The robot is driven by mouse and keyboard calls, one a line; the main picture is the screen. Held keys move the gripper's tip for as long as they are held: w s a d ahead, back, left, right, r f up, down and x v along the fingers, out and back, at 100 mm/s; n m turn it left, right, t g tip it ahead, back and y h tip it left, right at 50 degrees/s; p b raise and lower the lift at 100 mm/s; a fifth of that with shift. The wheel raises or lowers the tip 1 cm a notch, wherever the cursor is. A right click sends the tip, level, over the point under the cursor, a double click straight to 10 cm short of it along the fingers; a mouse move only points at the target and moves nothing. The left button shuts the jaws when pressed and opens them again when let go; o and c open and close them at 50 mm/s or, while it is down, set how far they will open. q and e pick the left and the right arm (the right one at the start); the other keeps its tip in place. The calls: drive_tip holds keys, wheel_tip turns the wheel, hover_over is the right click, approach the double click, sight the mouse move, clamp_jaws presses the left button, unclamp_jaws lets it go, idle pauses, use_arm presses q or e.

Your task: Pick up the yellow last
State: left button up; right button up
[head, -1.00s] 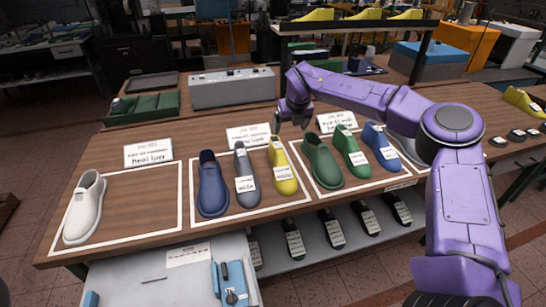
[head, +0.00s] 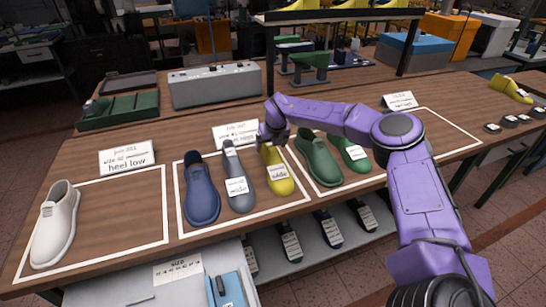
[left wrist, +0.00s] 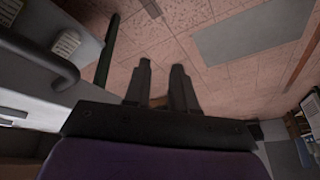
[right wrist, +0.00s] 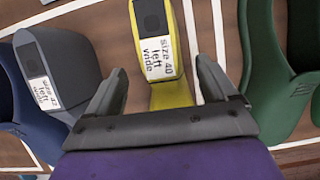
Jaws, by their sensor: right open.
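Signs stand behind the areas.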

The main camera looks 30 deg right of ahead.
drive_tip(key=x, duration=0.3)
drive_tip(key=shift+d+f, duration=0.1)
drive_tip(key=shift+d, duration=0.05)
clamp_jaws()
